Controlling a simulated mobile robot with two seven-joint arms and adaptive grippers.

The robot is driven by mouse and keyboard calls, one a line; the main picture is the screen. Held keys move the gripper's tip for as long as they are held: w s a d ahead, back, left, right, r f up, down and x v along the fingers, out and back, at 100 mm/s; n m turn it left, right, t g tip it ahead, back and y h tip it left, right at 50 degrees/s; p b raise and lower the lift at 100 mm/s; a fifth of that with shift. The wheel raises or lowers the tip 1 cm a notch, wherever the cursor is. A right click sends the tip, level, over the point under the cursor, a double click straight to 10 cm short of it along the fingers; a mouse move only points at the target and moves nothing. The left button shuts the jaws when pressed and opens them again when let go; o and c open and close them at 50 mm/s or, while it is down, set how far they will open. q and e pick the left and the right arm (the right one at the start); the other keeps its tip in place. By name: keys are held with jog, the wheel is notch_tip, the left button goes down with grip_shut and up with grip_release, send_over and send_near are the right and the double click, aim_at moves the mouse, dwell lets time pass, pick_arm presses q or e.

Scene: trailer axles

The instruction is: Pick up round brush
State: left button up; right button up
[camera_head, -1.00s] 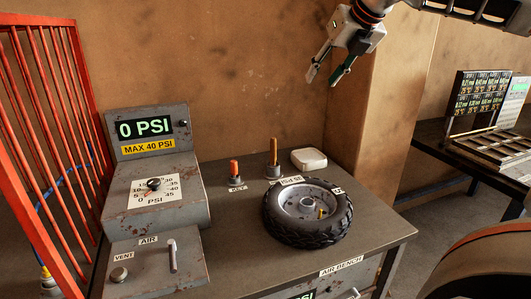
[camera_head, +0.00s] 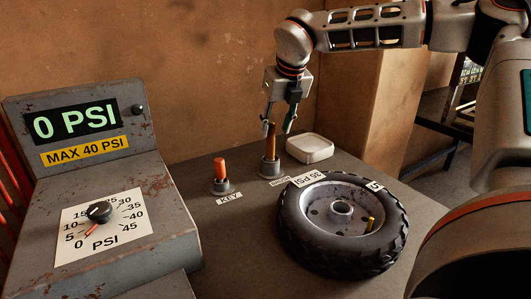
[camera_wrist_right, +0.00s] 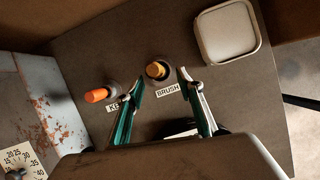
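The round brush (camera_head: 270,142) stands upright in a small grey holder on the bench, behind a label. Its orange-brown handle points up. In the right wrist view the brush (camera_wrist_right: 156,70) shows from above, beside the BRUSH label. My right gripper (camera_head: 279,129) is open above and around the top of the brush, fingers pointing down. In the right wrist view its two fingers (camera_wrist_right: 160,80) are spread, with the brush top between and just past the tips. No grip on the brush shows. My left gripper is not in view.
An orange-handled key (camera_head: 220,169) stands in a holder left of the brush. A white dish (camera_head: 310,148) lies to its right. A wheel with a tire (camera_head: 342,222) lies in front. The PSI gauge console (camera_head: 100,190) stands at left.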

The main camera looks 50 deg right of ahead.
aim_at(273, 134)
jog(key=shift+w+f, duration=0.25)
jog(key=shift+f, duration=0.45)
jog(key=b+x, duration=0.1)
jog(key=x, duration=0.2)
jog(key=shift+w+a+f, duration=0.1)
jog(key=shift+w+f, duration=0.1)
jog(key=shift+f, duration=0.15)
jog(key=shift+w+f+b, duration=0.3)
jog(key=shift+f, duration=0.15)
jog(key=shift+r, duration=0.2)
grip_shut()
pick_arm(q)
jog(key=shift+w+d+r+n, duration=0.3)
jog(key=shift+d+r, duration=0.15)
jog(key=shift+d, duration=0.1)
